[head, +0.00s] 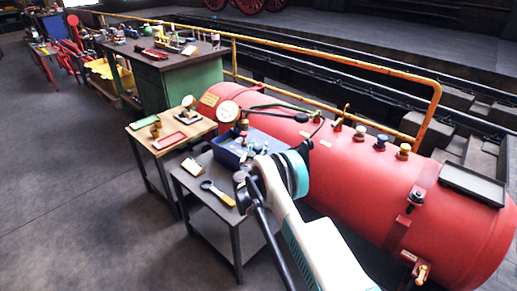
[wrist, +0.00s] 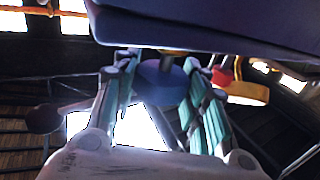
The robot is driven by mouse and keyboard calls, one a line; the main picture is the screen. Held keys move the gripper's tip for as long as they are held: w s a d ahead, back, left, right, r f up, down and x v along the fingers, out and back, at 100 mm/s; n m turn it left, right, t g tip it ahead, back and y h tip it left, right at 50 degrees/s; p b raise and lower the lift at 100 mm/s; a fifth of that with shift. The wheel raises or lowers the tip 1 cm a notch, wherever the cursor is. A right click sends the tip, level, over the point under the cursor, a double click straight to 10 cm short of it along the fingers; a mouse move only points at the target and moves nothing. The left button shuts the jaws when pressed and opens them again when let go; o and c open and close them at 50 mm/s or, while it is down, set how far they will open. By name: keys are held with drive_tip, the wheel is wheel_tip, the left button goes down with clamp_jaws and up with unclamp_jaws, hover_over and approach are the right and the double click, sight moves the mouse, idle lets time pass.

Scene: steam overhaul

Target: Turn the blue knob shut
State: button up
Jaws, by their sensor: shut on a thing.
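The blue knob (wrist: 163,84) is in the middle of the wrist view, on a short brass-coloured stem under a large dark blue body (wrist: 215,25). My gripper (wrist: 160,72) has its teal-padded fingers on either side of the knob and is shut on it. The white gap below the knob is bright background. In the head view, my arm's white and teal wrist is beside a blue bin (head: 232,157) on the small grey table; the fingers and the knob are hidden there. I cannot tell the knob's turn angle.
In the wrist view, a small red part (wrist: 222,77) and a yellow part (wrist: 247,93) are close to the right finger.

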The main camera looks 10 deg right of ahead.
idle(0.4)
drive_tip(key=o, duration=1.1)
drive_tip(key=v, duration=1.2)
drive_tip(key=shift+w+a, duration=0.1)
